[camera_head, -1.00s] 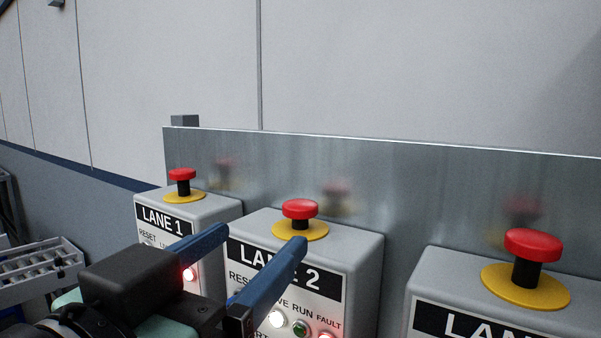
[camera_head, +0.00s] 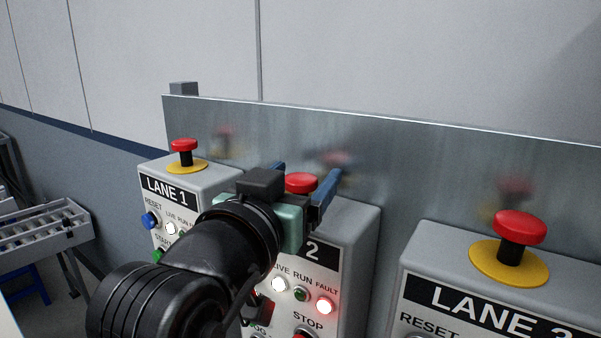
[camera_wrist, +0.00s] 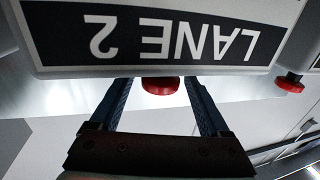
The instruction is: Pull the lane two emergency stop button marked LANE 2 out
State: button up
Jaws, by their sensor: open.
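The LANE 2 box (camera_head: 357,240) stands in the middle of the head view, with its red mushroom button (camera_head: 301,183) on top. My gripper (camera_head: 304,180) is open, with one blue finger on each side of the red cap. In the wrist view the LANE 2 label (camera_wrist: 170,38) is upside down, and the red button (camera_wrist: 160,86) shows between the two spread fingers (camera_wrist: 162,92). I cannot tell whether the fingers touch the cap. My gripper hides the button's stem and yellow collar and part of the label.
The LANE 1 box (camera_head: 205,178) with its red button (camera_head: 184,146) is at left. The LANE 3 box (camera_head: 480,270) with its button (camera_head: 519,228) is at right. A metal panel (camera_head: 420,150) stands behind the boxes. A roller conveyor (camera_head: 45,238) is at far left.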

grip_shut()
notch_tip(320, 180, up, 2)
jog(key=shift+p, duration=0.6)
jog(key=shift+c, duration=2.2)
grip_release()
jog(key=o, duration=0.4)
jog(key=shift+f, duration=0.1)
jog(key=shift+o, duration=0.2)
jog(key=b+v, duration=0.4)
jog(key=v, duration=0.9)
